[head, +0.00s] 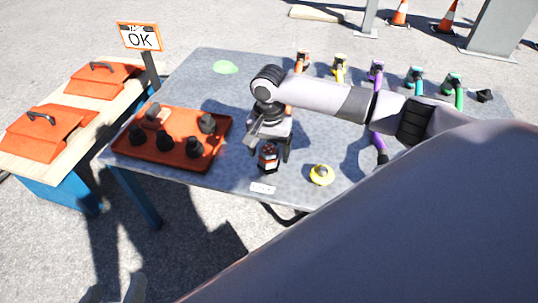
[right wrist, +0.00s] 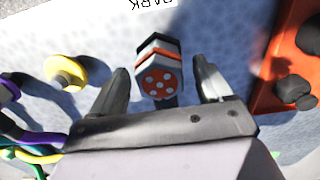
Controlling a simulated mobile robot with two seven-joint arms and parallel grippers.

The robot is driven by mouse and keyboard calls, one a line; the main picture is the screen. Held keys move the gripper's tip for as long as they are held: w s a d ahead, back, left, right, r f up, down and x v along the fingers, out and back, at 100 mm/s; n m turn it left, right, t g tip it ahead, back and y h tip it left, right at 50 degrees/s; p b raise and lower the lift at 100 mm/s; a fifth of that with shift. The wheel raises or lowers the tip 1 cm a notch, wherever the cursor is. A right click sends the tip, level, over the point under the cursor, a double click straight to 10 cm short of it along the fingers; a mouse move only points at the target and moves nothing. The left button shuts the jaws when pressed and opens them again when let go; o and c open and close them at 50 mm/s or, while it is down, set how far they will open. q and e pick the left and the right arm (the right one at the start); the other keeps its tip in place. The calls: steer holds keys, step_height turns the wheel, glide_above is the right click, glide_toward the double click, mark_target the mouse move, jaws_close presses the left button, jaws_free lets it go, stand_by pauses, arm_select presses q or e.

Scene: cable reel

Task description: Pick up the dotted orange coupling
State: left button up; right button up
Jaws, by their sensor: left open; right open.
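The dotted orange coupling (head: 268,160) is a small black, faceted piece with an orange band and an orange-red end face with pale dots. It stands near the table's front edge. In the right wrist view the coupling (right wrist: 158,68) is between the fingers, with a visible gap on each side. My right gripper (head: 268,152) is open and empty above and around it, partly hiding it in the head view. Its two dark fingers also show in the right wrist view.
An orange tray (head: 207,150) with several black pieces lies left of the coupling. A yellow round piece (head: 321,175) is to its right. A white label (head: 262,188) lies in front. Coloured cables with connectors (head: 377,70) line the back. A green patch (head: 226,67) is at back left.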

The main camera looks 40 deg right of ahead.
steer(key=c, duration=1.2)
